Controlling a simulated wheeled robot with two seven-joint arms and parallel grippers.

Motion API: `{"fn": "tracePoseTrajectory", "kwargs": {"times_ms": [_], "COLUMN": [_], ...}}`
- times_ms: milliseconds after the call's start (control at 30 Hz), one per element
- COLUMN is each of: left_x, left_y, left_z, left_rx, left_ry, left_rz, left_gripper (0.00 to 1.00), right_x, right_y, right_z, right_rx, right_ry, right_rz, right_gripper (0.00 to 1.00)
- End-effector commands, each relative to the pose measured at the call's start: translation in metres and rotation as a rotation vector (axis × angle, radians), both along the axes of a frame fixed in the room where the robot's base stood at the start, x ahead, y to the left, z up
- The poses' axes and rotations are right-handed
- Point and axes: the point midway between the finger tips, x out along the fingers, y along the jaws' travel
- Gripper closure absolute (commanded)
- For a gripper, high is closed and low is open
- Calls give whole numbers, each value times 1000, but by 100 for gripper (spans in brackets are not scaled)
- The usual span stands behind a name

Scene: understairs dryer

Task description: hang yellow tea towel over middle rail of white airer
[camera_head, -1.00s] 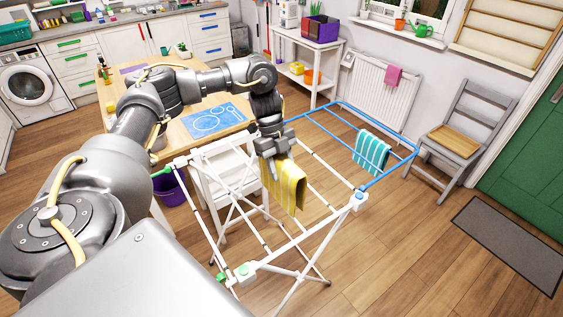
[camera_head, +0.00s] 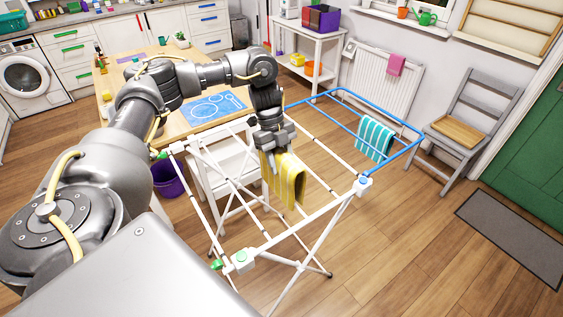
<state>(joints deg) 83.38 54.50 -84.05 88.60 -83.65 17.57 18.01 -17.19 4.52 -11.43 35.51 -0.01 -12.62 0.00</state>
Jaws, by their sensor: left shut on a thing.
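The yellow striped tea towel (camera_head: 288,182) hangs down from my left gripper (camera_head: 270,150), which is shut on its upper edge. The white airer (camera_head: 305,222) stands open in the middle of the floor. The towel is over the central part of the airer, in front of its rails in this view. I cannot tell whether it touches the middle rail, which is partly hidden behind the towel and gripper. My right gripper is not in view.
A blue frame (camera_head: 396,157) extends from the airer's far right, with a teal striped cloth (camera_head: 374,139) on it. A wooden table (camera_head: 180,125) and white chair (camera_head: 218,172) stand close behind. A grey chair (camera_head: 465,125) is at right.

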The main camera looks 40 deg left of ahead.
Motion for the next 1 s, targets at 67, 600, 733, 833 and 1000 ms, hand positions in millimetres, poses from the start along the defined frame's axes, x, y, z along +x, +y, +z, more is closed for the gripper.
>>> {"fn": "tracePoseTrajectory", "kwargs": {"times_ms": [67,600,733,833,1000], "left_x": [0,-1,-1,-1,-1], "left_y": [0,0,0,0,0], "left_z": [-13,-59,-73,-84,-102], "left_rx": [0,-2,-1,-1,0], "left_ry": [-1,2,2,3,3], "left_rz": [0,1,1,0,1], "left_gripper": [83,83,83,83,83], "right_x": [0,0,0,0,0], "right_y": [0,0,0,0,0], "right_z": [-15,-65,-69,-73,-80], "right_rx": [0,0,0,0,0], "right_ry": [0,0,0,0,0], "right_rz": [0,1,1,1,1], "right_gripper": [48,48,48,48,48]}}
